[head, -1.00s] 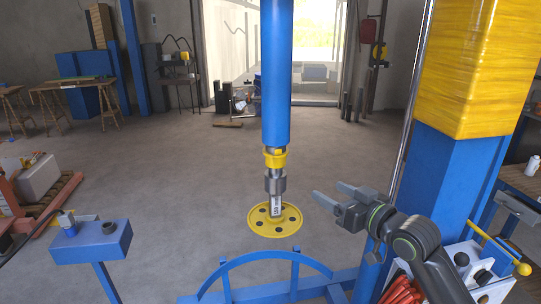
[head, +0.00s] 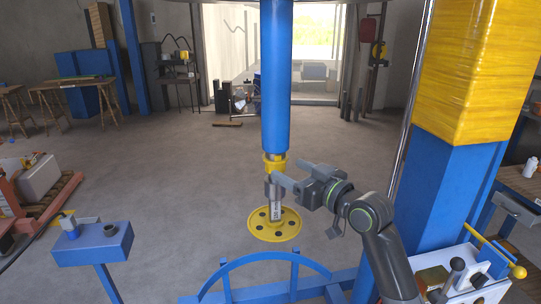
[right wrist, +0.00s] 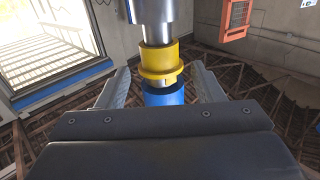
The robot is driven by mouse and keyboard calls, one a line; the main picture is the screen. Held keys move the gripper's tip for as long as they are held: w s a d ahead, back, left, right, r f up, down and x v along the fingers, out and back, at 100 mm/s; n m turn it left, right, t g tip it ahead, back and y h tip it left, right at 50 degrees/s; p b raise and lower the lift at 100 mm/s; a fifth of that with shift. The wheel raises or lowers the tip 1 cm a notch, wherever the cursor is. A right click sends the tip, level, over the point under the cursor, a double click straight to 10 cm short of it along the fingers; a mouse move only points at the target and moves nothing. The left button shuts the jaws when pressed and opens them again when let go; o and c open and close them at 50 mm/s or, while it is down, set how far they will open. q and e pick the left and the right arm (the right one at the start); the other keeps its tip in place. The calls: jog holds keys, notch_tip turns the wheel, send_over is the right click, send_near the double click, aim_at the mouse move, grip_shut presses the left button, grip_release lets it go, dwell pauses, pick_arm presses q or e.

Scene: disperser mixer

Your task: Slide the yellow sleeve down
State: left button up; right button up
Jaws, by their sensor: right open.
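The yellow sleeve (head: 274,161) is a short flanged ring on the shaft, just under the blue vertical tube (head: 276,80). Below it are a grey collar (head: 271,189) and a yellow disc with holes (head: 274,231). My right gripper (head: 291,176) is open at the shaft, coming from the right at about the height of the sleeve and collar. In the right wrist view, which looks inverted, the yellow sleeve (right wrist: 159,60) shows between the two spread fingers (right wrist: 162,80). I cannot tell whether either finger touches it. My left gripper is not in view.
A blue column with a yellow wrapped top (head: 440,190) stands to the right. A curved blue guard (head: 262,258) is below the disc. A blue stand (head: 92,243) is at the left. A white tray of tools (head: 465,265) is at the lower right. Open floor lies behind.

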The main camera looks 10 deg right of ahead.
aim_at(270, 159)
jog(key=p+x, duration=0.2)
jog(key=x, duration=0.6)
jog(key=shift+w, duration=0.1)
